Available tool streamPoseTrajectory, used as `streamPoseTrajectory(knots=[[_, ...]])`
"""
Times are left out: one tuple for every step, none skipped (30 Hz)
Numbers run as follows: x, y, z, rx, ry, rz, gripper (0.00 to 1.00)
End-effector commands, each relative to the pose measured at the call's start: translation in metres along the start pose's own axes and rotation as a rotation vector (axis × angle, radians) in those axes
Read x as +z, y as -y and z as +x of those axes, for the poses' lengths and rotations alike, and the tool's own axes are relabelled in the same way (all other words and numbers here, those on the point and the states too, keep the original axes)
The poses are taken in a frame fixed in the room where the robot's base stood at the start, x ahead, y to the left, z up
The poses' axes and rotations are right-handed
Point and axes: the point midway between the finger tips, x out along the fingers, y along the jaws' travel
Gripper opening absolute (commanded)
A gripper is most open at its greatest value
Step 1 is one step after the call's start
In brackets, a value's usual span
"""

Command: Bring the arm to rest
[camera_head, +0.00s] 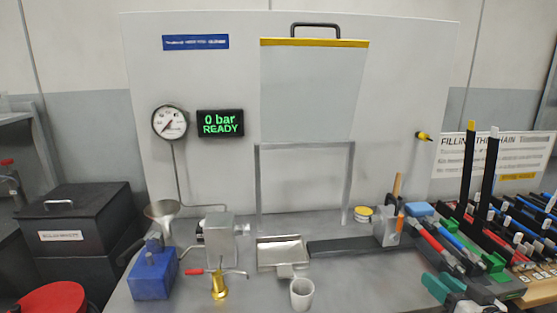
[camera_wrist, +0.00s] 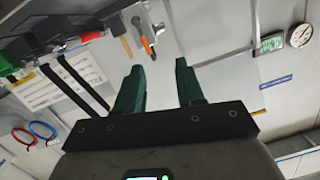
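My gripper (camera_wrist: 159,68) shows in the wrist view as two dark green fingers on a black bar. The fingers stand apart with nothing between them, so it is open and empty. They touch nothing that I can see. The wrist view looks at the scene tilted and turned over, with the workbench things along its top left. In the head view, teal-green parts at the lower right edge may be my gripper, but I cannot tell for sure.
A bench holds a funnel (camera_head: 162,210), a blue block (camera_head: 152,274), a metal tray (camera_head: 282,253) and a white cup (camera_head: 302,293). Behind are a gauge (camera_head: 170,123), a "0 bar READY" display (camera_head: 220,123) and a raised clear shield (camera_head: 312,90). Racked coloured tools crowd the right.

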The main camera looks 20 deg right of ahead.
Motion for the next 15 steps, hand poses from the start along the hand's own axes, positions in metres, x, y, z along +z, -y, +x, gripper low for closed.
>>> streamPoseTrajectory(knots=[[0.012,0.008,0.001,-0.012,0.037,-0.001,0.38],[0.018,0.011,0.001,-0.016,0.059,-0.002,0.38],[0.027,0.017,0.000,-0.022,0.089,-0.005,0.38],[0.036,0.022,0.000,-0.029,0.118,-0.007,0.38],[0.044,0.026,-0.001,-0.033,0.145,-0.009,0.38],[0.056,0.032,-0.002,-0.042,0.185,-0.013,0.38],[0.065,0.037,-0.004,-0.047,0.217,-0.015,0.38],[0.074,0.042,-0.006,-0.052,0.249,-0.019,0.38],[0.089,0.050,-0.009,-0.060,0.301,-0.025,0.38],[0.101,0.056,-0.013,-0.067,0.343,-0.031,0.38],[0.114,0.062,-0.017,-0.073,0.389,-0.037,0.38],[0.134,0.071,-0.025,-0.082,0.460,-0.047,0.38],[0.149,0.079,-0.032,-0.089,0.517,-0.058,0.38],[0.165,0.085,-0.041,-0.093,0.580,-0.070,0.38],[0.188,0.094,-0.056,-0.098,0.671,-0.089,0.38]])
